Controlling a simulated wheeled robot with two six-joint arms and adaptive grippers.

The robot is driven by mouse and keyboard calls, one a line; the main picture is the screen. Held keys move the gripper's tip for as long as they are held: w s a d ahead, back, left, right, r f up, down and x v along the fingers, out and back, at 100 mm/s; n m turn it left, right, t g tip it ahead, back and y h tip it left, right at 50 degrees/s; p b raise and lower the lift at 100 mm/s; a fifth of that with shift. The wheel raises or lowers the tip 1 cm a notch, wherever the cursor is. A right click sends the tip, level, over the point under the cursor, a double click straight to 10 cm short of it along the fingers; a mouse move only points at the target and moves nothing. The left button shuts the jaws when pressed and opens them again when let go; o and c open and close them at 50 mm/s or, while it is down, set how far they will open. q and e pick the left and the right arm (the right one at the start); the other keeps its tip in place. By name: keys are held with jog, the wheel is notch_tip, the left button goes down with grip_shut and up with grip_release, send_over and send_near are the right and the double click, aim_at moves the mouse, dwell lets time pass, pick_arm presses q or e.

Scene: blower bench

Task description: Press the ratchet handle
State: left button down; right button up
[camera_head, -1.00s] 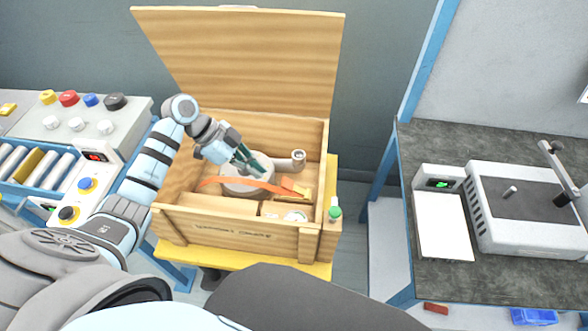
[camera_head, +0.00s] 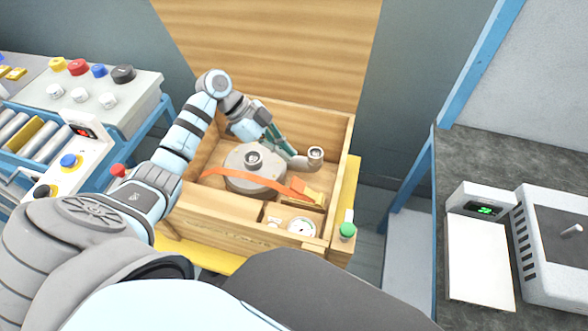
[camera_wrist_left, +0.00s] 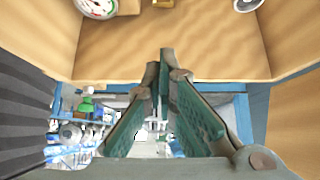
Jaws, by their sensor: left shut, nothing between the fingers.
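The ratchet handle appears to be the yellow-orange buckle (camera_head: 307,190) at the right end of an orange strap (camera_head: 229,182). The strap runs over a round grey blower (camera_head: 250,180) in an open wooden crate (camera_head: 225,222). My left gripper (camera_head: 288,150) is shut and empty. In the head view it is above and behind the buckle, apart from it, close to the blower's outlet pipe (camera_head: 314,156). The left wrist view shows its green fingers (camera_wrist_left: 160,62) together at the tips. My right gripper is not in view.
The crate's raised lid (camera_head: 270,45) stands behind. A round gauge (camera_head: 301,227) lies in a front compartment. A control box with knobs (camera_head: 85,95) is left; a dark bench (camera_head: 475,150) is right.

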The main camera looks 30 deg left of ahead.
pick_arm(q)
jog(key=b, duration=0.1)
send_over(298, 187)
jog(key=d, duration=0.3)
jog(key=f, duration=0.7)
jog(key=shift+w+a+f, duration=0.2)
jog(key=shift+w+f, duration=0.1)
jog(key=shift+s+a+f, duration=0.25)
jog(key=shift+a+f, duration=0.65)
jog(key=shift+f, duration=0.15)
jog(key=shift+s+a+f+b, duration=0.1)
jog(key=shift+a+f+b, duration=0.25)
jog(key=shift+a+f, duration=0.1)
